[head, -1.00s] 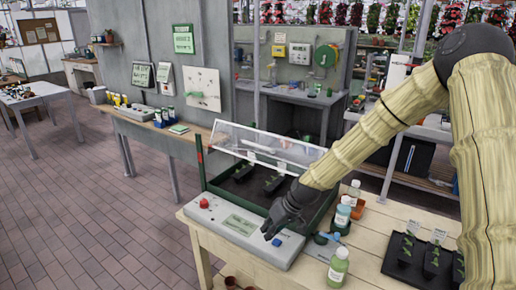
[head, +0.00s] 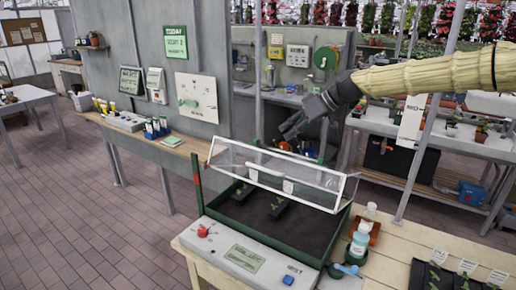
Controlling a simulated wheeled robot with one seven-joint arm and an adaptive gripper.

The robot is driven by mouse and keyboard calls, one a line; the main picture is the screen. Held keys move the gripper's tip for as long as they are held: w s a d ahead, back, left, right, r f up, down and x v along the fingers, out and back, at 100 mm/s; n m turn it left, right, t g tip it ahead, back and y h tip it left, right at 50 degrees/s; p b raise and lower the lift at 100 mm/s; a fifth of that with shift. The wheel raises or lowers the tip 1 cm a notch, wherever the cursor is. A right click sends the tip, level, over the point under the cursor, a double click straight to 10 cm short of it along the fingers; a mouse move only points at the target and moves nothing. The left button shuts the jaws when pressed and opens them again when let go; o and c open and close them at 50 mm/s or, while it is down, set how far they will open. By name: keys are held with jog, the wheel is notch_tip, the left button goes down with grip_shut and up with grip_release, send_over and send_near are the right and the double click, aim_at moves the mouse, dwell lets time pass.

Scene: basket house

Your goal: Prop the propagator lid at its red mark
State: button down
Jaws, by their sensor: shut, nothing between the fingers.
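The propagator's clear lid (head: 300,184), with a white frame, stands tilted partly open over the green tray (head: 265,238). The grey control panel (head: 222,246) in front has a red knob (head: 202,231) and a blue button (head: 288,280). My dark gripper (head: 288,131) is shut and empty, above and behind the lid, apparently apart from it. Dark seedling packs sit in the tray.
Small bottles (head: 358,244) and a blue scoop (head: 346,269) stand right of the propagator on the wooden bench (head: 392,248). Black seedling pots (head: 428,274) are at the lower right. A grey partition wall (head: 150,65) and a side bench are behind at left.

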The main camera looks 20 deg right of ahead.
jog(key=p+x, duration=0.2)
jog(key=x, duration=0.2)
jog(key=s+f+p+x, duration=0.1)
jog(key=p+x, duration=0.1)
jog(key=x, duration=0.2)
jog(key=s+p+x, duration=0.1)
jog(key=p+x, duration=0.1)
jog(key=x, duration=0.2)
jog(key=shift+f, duration=0.25)
jog(key=shift+d, duration=0.1)
dwell(0.4)
